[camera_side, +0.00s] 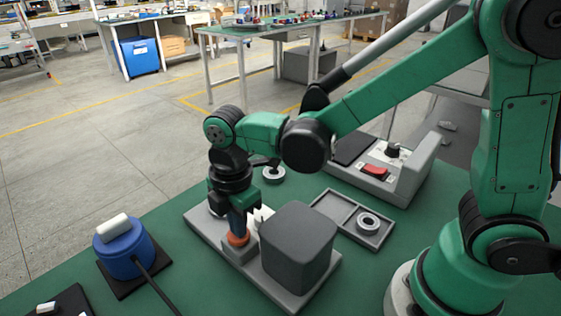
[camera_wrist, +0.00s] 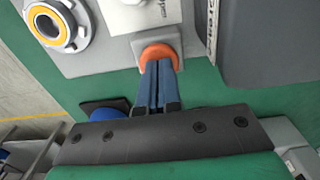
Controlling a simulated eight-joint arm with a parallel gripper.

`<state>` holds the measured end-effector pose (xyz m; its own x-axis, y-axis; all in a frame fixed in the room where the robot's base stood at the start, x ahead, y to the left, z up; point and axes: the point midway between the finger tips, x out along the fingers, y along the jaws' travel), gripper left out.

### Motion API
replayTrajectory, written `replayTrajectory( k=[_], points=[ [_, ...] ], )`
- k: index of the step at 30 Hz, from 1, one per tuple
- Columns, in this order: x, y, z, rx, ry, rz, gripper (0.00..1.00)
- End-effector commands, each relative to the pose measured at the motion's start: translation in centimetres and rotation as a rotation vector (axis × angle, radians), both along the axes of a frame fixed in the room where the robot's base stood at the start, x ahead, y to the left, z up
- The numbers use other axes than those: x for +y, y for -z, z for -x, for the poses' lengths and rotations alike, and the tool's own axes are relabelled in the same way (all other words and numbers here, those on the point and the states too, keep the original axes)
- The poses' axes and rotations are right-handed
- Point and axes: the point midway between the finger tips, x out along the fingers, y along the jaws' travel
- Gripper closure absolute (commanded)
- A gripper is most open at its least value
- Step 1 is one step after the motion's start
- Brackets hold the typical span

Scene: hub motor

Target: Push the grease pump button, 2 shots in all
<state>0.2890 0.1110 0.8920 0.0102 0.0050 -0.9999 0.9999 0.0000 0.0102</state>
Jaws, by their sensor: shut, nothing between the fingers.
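The grease pump has a light grey base plate (camera_side: 202,222) and a dark grey box (camera_side: 298,250). Its orange button (camera_side: 238,240) sits on a small grey block beside the box, and the button also shows in the wrist view (camera_wrist: 158,52). My gripper (camera_side: 238,232) points down with its blue fingers closed together and empty. The fingertips (camera_wrist: 158,66) are right at the button and cover part of it. I cannot tell whether they press it or rest just above it.
A blue cylinder (camera_side: 124,252) with a white top stands on a black pad at left, its cable running forward. A grey tray (camera_side: 325,207) with a metal ring (camera_side: 368,222) lies to the right. A grey device with a red switch (camera_side: 375,171) stands behind.

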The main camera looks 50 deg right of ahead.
Motion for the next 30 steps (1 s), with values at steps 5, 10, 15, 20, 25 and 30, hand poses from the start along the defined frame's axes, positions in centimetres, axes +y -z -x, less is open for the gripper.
replayTrajectory(
  k=[5, 10, 15, 20, 25, 30],
  points=[
    [0.0, -2.9, 0.0, 0.002, 0.0, 0.001, 1.0],
    [-0.1, -6.2, 0.1, 0.002, 0.0, 0.001, 1.0],
    [0.0, -9.4, 0.1, 0.003, 0.0, 0.001, 1.0],
    [0.0, -11.8, 0.1, 0.003, 0.0, 0.001, 1.0],
    [0.0, -13.1, 0.1, 0.003, 0.0, 0.001, 1.0],
    [-0.1, -13.4, 0.1, 0.003, 0.0, 0.001, 1.0]
  ],
)
